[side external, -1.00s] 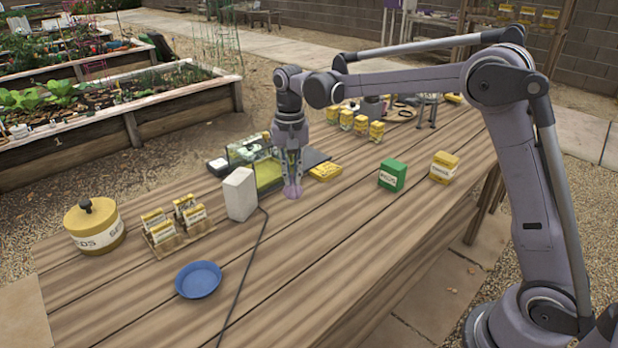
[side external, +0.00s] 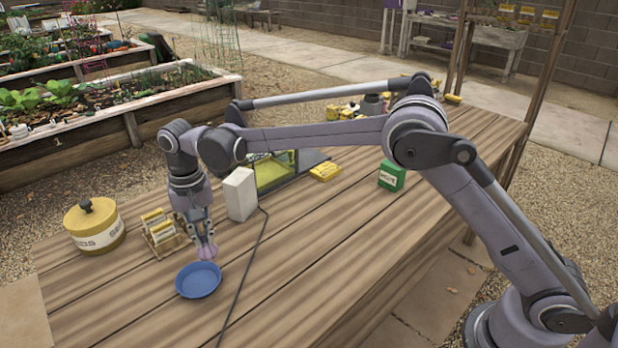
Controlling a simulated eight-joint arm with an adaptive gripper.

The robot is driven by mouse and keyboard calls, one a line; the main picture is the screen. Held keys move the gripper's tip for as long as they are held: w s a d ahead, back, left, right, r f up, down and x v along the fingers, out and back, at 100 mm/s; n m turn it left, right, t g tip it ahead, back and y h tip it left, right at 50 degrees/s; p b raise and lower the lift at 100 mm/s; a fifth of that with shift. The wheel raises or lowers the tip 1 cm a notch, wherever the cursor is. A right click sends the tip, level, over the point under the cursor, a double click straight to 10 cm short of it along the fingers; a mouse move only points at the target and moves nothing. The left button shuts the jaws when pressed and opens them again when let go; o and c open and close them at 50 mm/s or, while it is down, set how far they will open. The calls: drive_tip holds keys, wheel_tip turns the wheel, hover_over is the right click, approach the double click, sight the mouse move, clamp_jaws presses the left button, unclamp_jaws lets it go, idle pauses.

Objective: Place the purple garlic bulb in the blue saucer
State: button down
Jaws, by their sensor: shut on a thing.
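The blue saucer (side external: 199,281) sits near the front left of the wooden table and looks empty. My gripper (side external: 206,246) points down and is shut on the purple garlic bulb (side external: 207,252). The bulb is pale purple and hangs at the saucer's far edge in the picture. It appears to be above the table, but whether it is over the saucer's rim or just behind it I cannot tell.
A seed packet rack (side external: 160,232) stands close to the left of my gripper, with a yellow seed tin (side external: 95,226) farther left. A white box (side external: 240,193) stands to the right, its dark cable (side external: 256,248) running forward. The table right of the cable is clear up to a green box (side external: 391,176).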

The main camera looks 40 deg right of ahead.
drive_tip(key=shift+w+a+f, duration=0.1)
drive_tip(key=shift+a+f, duration=0.5)
drive_tip(key=shift+f, duration=0.45)
drive_tip(key=shift+s+a+f, duration=0.1)
drive_tip(key=shift+a+f, duration=0.5)
drive_tip(key=shift+f, duration=0.4)
drive_tip(key=shift+w+a+f, duration=0.1)
drive_tip(key=shift+a+f, duration=0.5)
drive_tip(key=shift+f, duration=0.45)
drive_tip(key=shift+f, duration=0.15)
drive_tip(key=c, duration=1.4)
unclamp_jaws()
drive_tip(key=shift+c, duration=0.2)
